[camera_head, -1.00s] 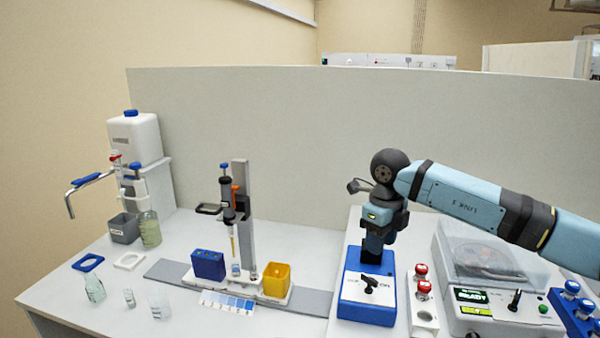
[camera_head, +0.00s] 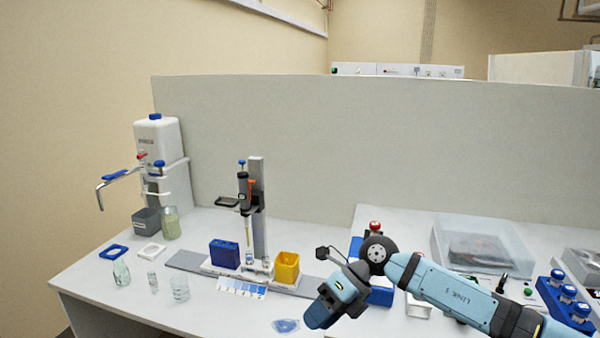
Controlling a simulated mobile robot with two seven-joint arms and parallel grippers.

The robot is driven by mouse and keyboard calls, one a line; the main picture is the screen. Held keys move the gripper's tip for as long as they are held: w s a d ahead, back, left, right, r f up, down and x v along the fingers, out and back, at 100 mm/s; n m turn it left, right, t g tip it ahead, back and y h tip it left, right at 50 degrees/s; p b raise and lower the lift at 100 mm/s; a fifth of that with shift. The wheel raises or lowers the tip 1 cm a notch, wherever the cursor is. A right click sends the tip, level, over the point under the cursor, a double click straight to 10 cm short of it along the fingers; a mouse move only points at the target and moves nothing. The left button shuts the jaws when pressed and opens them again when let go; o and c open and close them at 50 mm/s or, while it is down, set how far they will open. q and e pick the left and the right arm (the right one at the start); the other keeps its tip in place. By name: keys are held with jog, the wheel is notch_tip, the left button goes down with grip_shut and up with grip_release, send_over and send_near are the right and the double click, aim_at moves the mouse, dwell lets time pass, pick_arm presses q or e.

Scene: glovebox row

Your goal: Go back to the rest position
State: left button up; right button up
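My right arm comes in from the right, and its gripper end (camera_head: 322,312) hangs low over the front of the bench, pointing down and left. Its fingers cannot be made out, so I cannot tell whether it is open or shut. My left gripper is not in view. The blue mixer block (camera_head: 381,296) stands behind my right wrist and is mostly hidden by it. A red-capped vial (camera_head: 375,227) shows upright above the block.
A pipette stand (camera_head: 257,200) with a blue box (camera_head: 224,253) and a yellow box (camera_head: 287,268) is left of my gripper. A blue dish (camera_head: 286,326) lies close by. A clear-lidded machine (camera_head: 480,243) and blue rack (camera_head: 566,300) are at right. Glassware stands far left.

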jog(key=s+a+m+y, duration=0.4)
jog(key=s+a+y, duration=0.3)
jog(key=y, duration=0.1)
jog(key=s+d+f+m+t+h, duration=0.1)
jog(key=d+f+m+t+h, duration=0.35)
jog(key=m+t, duration=0.75)
jog(key=s+d+f+m+t+h, duration=0.15)
jog(key=d+f+m+t, duration=0.6)
jog(key=m, duration=0.95)
jog(key=s+d+f+m+g+h, duration=0.5)
jog(key=s+d+f+m+h, duration=0.35)
jog(key=s+f, duration=0.65)
pick_arm(q)
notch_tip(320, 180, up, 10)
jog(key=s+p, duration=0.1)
jog(key=p, duration=1.1)
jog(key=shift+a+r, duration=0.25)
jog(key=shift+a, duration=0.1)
pick_arm(e)
notch_tip(320, 180, up, 10)
jog(key=d, duration=0.2)
jog(key=shift+s+d+r+y, duration=0.15)
jog(key=shift+s+r+y, duration=0.05)
jog(key=shift+s+y, duration=0.25)
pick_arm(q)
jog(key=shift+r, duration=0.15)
